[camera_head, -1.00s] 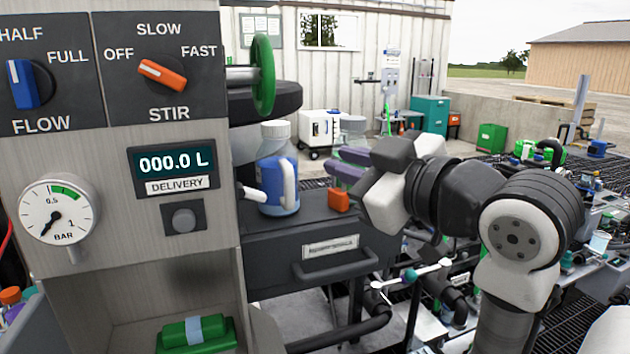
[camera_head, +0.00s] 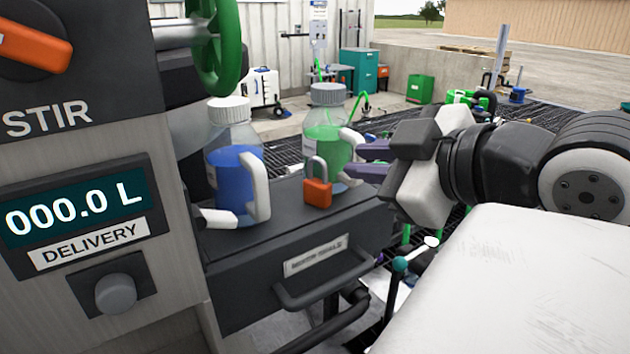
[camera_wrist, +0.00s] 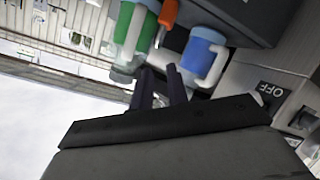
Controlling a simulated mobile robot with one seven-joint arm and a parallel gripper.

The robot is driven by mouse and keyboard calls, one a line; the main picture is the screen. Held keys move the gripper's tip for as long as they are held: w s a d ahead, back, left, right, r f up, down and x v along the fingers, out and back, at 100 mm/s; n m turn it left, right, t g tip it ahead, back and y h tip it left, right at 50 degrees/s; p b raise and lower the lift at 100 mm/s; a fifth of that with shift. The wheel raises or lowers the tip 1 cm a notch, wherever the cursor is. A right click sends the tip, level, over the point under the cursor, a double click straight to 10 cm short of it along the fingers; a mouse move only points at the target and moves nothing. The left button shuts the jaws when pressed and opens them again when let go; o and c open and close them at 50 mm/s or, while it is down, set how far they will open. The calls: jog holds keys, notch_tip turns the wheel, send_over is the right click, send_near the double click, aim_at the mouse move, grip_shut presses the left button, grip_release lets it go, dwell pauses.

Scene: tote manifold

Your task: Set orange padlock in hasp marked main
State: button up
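The orange padlock (camera_head: 317,192) stands upright with its grey shackle on top, on the dark drawer cabinet in the head view. Its orange body also shows at the top of the wrist view (camera_wrist: 168,12). My gripper (camera_head: 350,160) is to the right of the padlock, with its two purple fingers pointing left. In the wrist view the fingers (camera_wrist: 159,74) are apart with nothing between them, and the padlock is beyond their tips. I cannot see a hasp marked main in either view.
A blue-filled jug (camera_head: 235,170) stands left of the padlock, and a green-filled jug (camera_head: 325,135) stands just behind it, close to my fingers. The drawer cabinet (camera_head: 250,275) has a protruding handle. A panel with a delivery display (camera_head: 75,215) rises at the left.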

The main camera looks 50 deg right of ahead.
aim_at(321, 162)
jog(key=x, duration=0.2)
jog(key=p+x, duration=0.1)
jog(key=x, duration=0.2)
jog(key=p+x, duration=0.1)
jog(key=x, duration=0.2)
jog(key=shift+d+f, duration=0.25)
jog(key=shift+d, duration=0.05)
grip_shut()
